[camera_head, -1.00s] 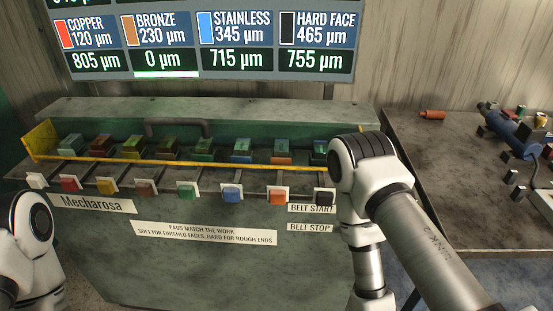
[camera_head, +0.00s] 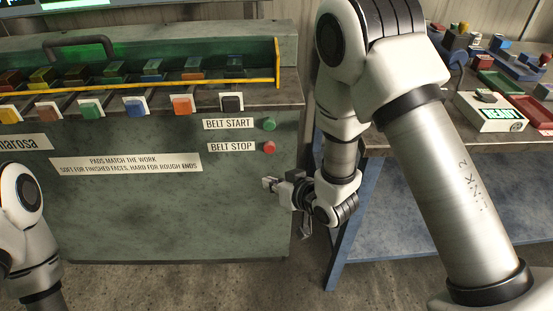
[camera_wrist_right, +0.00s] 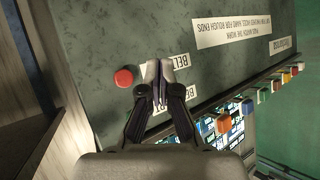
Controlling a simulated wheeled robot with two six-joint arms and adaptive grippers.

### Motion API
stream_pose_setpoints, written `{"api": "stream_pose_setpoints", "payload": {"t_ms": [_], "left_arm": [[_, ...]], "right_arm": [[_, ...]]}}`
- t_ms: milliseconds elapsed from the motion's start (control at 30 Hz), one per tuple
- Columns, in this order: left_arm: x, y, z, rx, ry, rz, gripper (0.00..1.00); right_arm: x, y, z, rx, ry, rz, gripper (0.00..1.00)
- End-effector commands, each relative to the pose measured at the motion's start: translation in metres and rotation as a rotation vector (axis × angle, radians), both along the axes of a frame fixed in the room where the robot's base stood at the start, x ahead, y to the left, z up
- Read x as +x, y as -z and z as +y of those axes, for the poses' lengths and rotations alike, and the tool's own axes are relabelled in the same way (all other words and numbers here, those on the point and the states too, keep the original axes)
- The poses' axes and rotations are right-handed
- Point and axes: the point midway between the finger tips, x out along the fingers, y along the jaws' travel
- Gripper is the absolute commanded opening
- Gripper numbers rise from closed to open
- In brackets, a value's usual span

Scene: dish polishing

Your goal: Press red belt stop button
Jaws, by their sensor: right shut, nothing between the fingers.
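The red belt stop button (camera_head: 269,147) sits on the front panel of the green machine (camera_head: 130,215), right of the BELT STOP label (camera_head: 231,147). The green belt start button (camera_head: 269,124) is just above it. My right gripper (camera_head: 268,184) is shut and empty, below the red button and apart from it in the head view. In the right wrist view the red button (camera_wrist_right: 124,77) shows left of the shut fingertips (camera_wrist_right: 154,70), which partly cover the labels. The green button is hidden there. My left arm shows at the left edge, its gripper out of view.
A side table (camera_head: 455,137) at the right holds a BEAUT box (camera_head: 492,112) and trays. The panel's front is clear.

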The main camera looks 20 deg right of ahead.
Motion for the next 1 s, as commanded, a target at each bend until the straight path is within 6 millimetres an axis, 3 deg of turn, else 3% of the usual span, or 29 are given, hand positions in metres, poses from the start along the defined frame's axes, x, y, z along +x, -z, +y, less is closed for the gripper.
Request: {"api": "stream_pose_setpoints", "payload": {"t_ms": [367, 800, 1000], "left_arm": [[0.000, -0.002, 0.000, 0.000, 0.001, 0.001, 0.00], [0.000, -0.006, 0.000, 0.000, 0.001, 0.001, 0.00], [0.000, -0.007, 0.000, 0.000, 0.001, 0.001, 0.00]], "right_arm": [[0.009, 0.000, -0.003, 0.001, 0.002, 0.003, 0.00], [0.068, -0.001, -0.020, 0.000, 0.002, 0.004, 0.00], [0.082, 0.000, -0.025, 0.001, 0.003, 0.004, 0.00]]}}
